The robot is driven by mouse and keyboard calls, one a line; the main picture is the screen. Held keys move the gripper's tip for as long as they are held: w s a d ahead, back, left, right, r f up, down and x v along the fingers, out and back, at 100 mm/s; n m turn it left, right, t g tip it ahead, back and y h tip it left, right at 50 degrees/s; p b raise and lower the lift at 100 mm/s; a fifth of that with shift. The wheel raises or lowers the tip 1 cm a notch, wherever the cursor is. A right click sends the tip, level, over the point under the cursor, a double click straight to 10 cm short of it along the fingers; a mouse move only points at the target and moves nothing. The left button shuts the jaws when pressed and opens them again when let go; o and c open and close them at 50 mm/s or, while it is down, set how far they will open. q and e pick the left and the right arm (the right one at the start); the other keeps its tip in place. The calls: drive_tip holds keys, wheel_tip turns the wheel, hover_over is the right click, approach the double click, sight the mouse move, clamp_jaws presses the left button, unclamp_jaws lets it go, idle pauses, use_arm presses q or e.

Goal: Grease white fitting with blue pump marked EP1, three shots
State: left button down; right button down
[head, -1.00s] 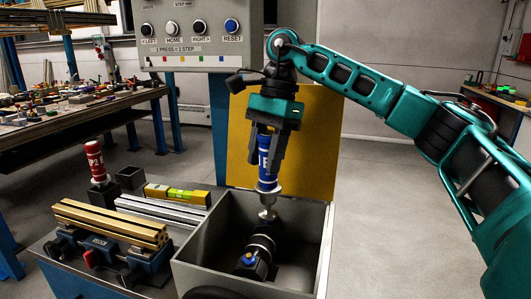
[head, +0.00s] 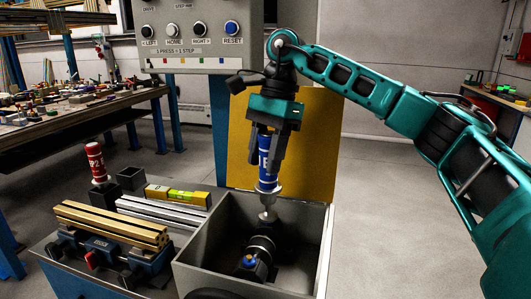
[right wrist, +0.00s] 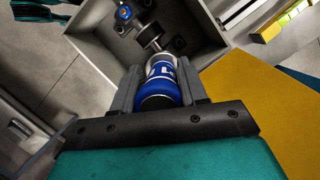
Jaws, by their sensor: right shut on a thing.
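My right gripper (head: 268,150) is shut on the blue pump (head: 266,176) and holds it upright, nozzle down, over the open grey box. The pump has a white label; only part of its lettering shows. In the right wrist view the pump (right wrist: 160,80) sits between the fingers, its metal nozzle pointing into the box. Inside the box is a dark round part with a blue-capped fitting (head: 249,261), also seen in the right wrist view (right wrist: 125,13). I cannot make out a white fitting, nor whether the nozzle touches anything. My left gripper is not in view.
The grey box (head: 215,274) has raised walls around the pump tip. A red pump (head: 95,160) stands at left. Brass bars (head: 110,224) in a vise and a yellow level (head: 178,196) lie beside the box. A button panel (head: 200,35) hangs above; a yellow panel (head: 312,145) stands behind.

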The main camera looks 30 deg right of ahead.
sight(266, 134)
drive_tip(key=shift+f, duration=0.45)
drive_tip(key=shift+r, duration=0.2)
drive_tip(key=shift+r+p, duration=0.45)
drive_tip(key=p+v, duration=0.2)
drive_tip(key=shift+a+r, duration=0.2)
drive_tip(key=shift+r, duration=2)
